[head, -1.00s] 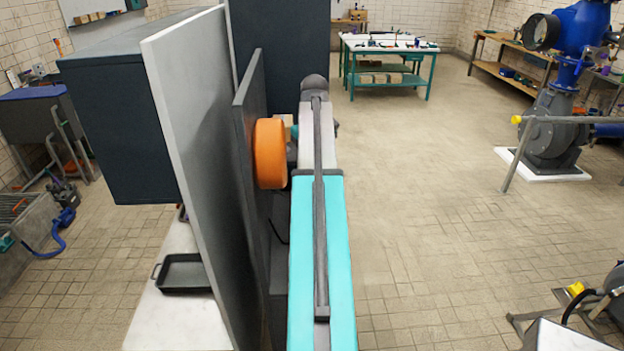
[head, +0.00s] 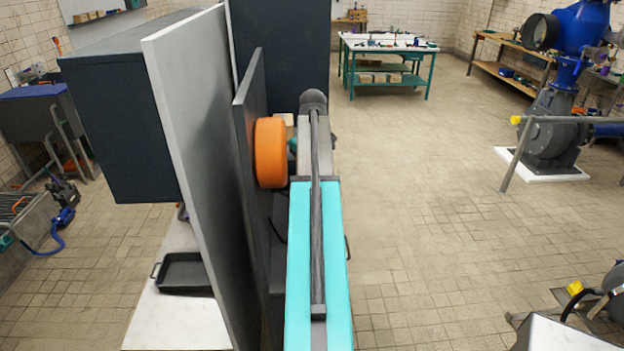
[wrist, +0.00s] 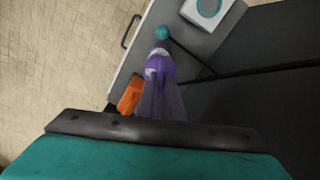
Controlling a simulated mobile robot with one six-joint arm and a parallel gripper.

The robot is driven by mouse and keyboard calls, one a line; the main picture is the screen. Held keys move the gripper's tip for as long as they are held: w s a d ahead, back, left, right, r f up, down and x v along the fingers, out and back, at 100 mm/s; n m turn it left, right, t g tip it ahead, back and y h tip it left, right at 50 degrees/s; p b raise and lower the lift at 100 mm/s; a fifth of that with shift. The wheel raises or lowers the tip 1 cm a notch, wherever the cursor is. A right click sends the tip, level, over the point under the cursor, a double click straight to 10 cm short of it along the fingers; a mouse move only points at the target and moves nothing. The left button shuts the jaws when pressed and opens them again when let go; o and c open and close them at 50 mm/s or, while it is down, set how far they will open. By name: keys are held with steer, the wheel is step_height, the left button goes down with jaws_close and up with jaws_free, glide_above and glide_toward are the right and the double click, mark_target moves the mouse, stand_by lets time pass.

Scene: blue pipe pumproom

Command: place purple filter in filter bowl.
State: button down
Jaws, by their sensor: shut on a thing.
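The purple filter (wrist: 160,75) shows in the wrist view as a purple, partly see-through piece with a whitish band near its far end. It extends out from behind the dark edge of my gripper (wrist: 152,127), which is shut on it. The jaw contact is hidden. In the head view my arm hides the gripper and the filter. I cannot make out the filter bowl for certain. A white square piece with a teal round face (wrist: 208,7) sits on a grey surface at the top of the wrist view.
A teal ball (wrist: 162,32) and an orange piece (wrist: 130,95) are close to the filter. An orange round part (head: 270,152) stands beside a tall dark panel (head: 250,110), left of my arm. A black tray (head: 183,273) lies further left. Open floor (head: 420,200) is to the right.

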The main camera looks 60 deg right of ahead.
steer(key=shift+s+f, duration=0.1)
steer(key=c, duration=1.9)
jaws_free()
steer(key=shift+r, duration=3.9)
steer(key=shift+o, duration=0.7)
steer(key=shift+f, duration=0.15)
